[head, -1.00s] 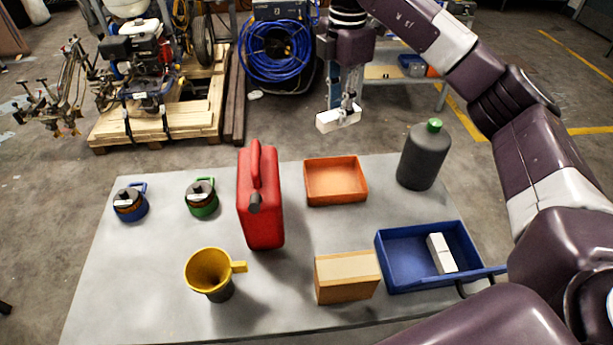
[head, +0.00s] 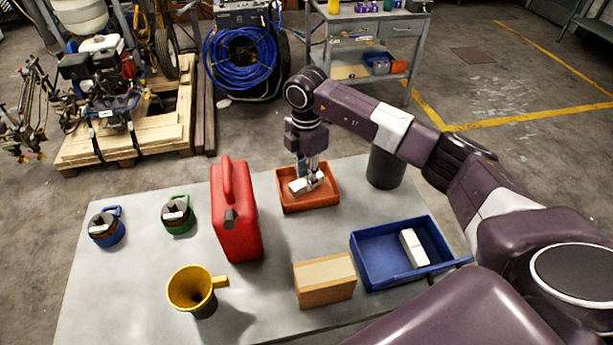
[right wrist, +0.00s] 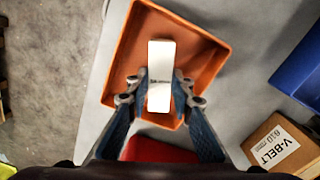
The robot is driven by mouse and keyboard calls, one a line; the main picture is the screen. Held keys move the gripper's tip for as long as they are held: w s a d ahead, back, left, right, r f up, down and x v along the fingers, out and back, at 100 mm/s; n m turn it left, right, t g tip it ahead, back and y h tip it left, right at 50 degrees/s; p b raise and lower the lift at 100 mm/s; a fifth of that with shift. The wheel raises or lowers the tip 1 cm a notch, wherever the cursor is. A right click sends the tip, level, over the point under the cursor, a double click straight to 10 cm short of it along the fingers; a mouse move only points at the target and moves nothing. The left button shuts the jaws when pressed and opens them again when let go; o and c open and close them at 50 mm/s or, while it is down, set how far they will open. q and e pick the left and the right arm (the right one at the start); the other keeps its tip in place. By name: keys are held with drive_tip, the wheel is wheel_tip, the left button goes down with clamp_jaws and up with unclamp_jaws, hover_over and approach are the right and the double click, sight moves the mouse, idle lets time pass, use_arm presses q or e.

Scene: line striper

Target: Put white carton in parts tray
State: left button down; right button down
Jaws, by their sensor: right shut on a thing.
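A white carton (head: 297,187) is held in my right gripper (head: 309,181), over the orange tray (head: 312,205) at the back middle of the table. In the right wrist view the white carton (right wrist: 161,65) lies between the two fingertips (right wrist: 159,90), inside the outline of the orange tray (right wrist: 207,62). I cannot tell whether the carton touches the tray floor. Another white carton (head: 413,248) lies in the blue tray (head: 375,276) at the right. My left gripper is not in view.
A red canister (head: 237,225) stands left of the orange tray. A dark bottle (head: 384,169) stands right of it, partly behind my arm. A V-belt box (head: 325,282) sits in front. A yellow funnel (head: 190,288) and two lidded containers are at left.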

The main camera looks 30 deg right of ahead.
drive_tip(key=shift+f, duration=0.6)
drive_tip(key=shift+f, duration=0.2)
drive_tip(key=c, duration=1.7)
unclamp_jaws()
drive_tip(key=shift+r, duration=0.1)
